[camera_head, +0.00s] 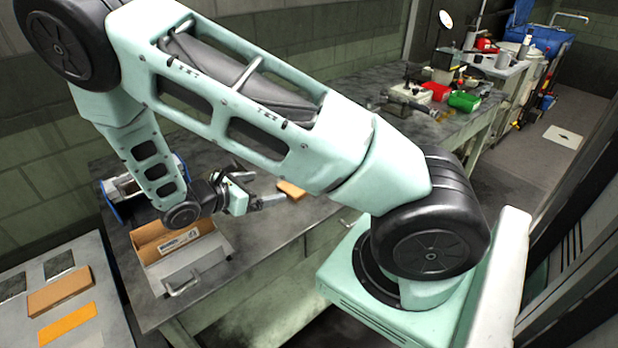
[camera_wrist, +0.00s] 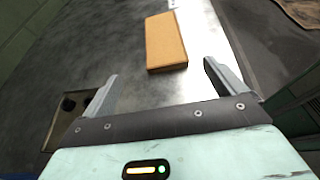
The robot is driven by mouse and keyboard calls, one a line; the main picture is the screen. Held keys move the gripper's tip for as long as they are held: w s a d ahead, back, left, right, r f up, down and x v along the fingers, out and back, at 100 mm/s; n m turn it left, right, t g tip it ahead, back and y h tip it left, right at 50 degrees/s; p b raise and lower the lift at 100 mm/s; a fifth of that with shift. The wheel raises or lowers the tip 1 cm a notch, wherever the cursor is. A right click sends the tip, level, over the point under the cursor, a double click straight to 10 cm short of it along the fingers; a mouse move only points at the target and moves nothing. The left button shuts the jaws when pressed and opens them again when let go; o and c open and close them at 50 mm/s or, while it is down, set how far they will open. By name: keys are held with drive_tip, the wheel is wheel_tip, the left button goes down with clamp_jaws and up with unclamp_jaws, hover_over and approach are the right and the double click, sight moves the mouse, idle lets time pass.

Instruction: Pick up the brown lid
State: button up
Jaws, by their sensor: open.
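The brown lid (camera_head: 291,190) is a small, flat orange-brown block lying on the grey worktop, just beyond the tips of my gripper (camera_head: 270,199). In the wrist view the lid (camera_wrist: 166,42) lies on the grey surface ahead of my gripper (camera_wrist: 163,78), its near end roughly centred between the fingers. The fingers are apart with nothing between them. The lid is not touched by either finger. In the head view my gripper is partly hidden behind its own wrist.
An open brown cardboard box (camera_head: 158,240) and a grey tray with a handle (camera_head: 200,265) stand left of my gripper. A left side table holds a brown block (camera_head: 60,291) and an orange one (camera_head: 67,323). Red (camera_head: 436,91) and green (camera_head: 464,101) containers stand at the bench's far end.

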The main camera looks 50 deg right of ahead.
sight(286, 190)
drive_tip(key=p+x, duration=0.1)
drive_tip(key=x, duration=0.7)
drive_tip(key=shift+s+d+f+p, duration=0.1)
drive_tip(key=shift+d+f+p, duration=0.05)
drive_tip(key=shift+d+p, duration=0.15)
drive_tip(key=x, duration=0.1)
drive_tip(key=p+x, duration=0.1)
drive_tip(key=x, duration=0.1)
drive_tip(key=p+x, duration=0.1)
drive_tip(key=shift+s+d, duration=0.3)
drive_tip(key=shift+s, duration=0.05)
drive_tip(key=shift+d+f, duration=0.2)
drive_tip(key=shift+d, duration=0.1)
drive_tip(key=shift+c, duration=0.2)
drive_tip(key=c, duration=1)
